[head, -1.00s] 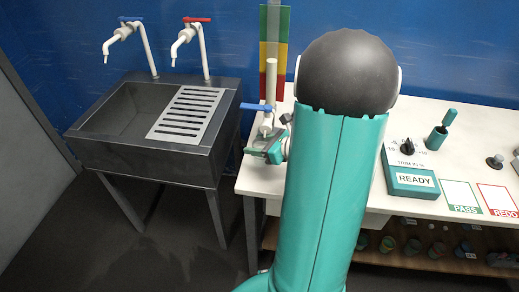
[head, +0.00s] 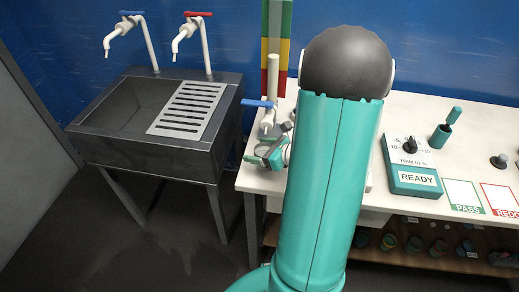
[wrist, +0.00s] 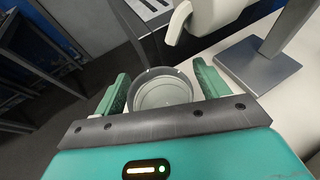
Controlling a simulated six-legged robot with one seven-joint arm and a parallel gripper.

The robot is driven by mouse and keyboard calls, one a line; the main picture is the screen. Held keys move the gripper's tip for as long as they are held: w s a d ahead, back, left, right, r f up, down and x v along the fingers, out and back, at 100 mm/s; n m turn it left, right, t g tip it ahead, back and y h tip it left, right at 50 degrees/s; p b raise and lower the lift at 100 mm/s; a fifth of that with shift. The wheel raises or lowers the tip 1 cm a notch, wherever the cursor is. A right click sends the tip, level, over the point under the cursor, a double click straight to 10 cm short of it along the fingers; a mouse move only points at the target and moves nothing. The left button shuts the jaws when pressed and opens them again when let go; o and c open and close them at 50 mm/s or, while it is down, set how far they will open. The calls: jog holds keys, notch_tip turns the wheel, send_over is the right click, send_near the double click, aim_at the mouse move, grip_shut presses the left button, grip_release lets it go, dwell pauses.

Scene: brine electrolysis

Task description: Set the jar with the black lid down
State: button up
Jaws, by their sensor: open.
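A round jar-like vessel (wrist: 163,92) with a dark grey rim and a pale, glassy inside shows in the wrist view. I cannot tell whether this dark rim belongs to a black lid. My gripper (wrist: 163,86) is open, with one green finger on each side of the vessel and a small gap showing at the right. In the head view my gripper (head: 270,152) is at the left end of the white table (head: 251,182), below the blue-handled tap. The vessel's underside is hidden, so its contact with the table cannot be seen.
A white spout (wrist: 180,22) hangs just beyond the vessel, with a grey stand (wrist: 258,65) to its right. The blue-handled tap (head: 268,118) rises close to my gripper. A dark sink (head: 140,150) stands left across a gap. A READY box (head: 415,180) sits right.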

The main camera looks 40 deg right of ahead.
jog(key=shift+r, duration=0.3)
jog(key=v, duration=1.2)
jog(key=w+a+r+n+g+y, duration=0.1)
jog(key=a+r+n+g+y, duration=0.2)
jog(key=a+n, duration=0.6)
jog(key=w+a+r+n+g, duration=0.25)
jog(key=a+n+g, duration=0.35)
jog(key=a, duration=0.5)
jog(key=s+a+r+n+h, duration=0.2)
jog(key=a+r+n+h, duration=0.1)
jog(key=n, duration=0.6)
jog(key=s+a+r+n+t+h, duration=0.1)
jog(key=s+a+r+n+h, duration=0.1)
jog(key=a+r+n, duration=0.3)
jog(key=a+n+h, duration=0.1)
jog(key=n, duration=0.3)
jog(key=shift+s+h, duration=0.25)
jog(key=shift+h, duration=0.05)
jog(key=shift+r, duration=0.1)
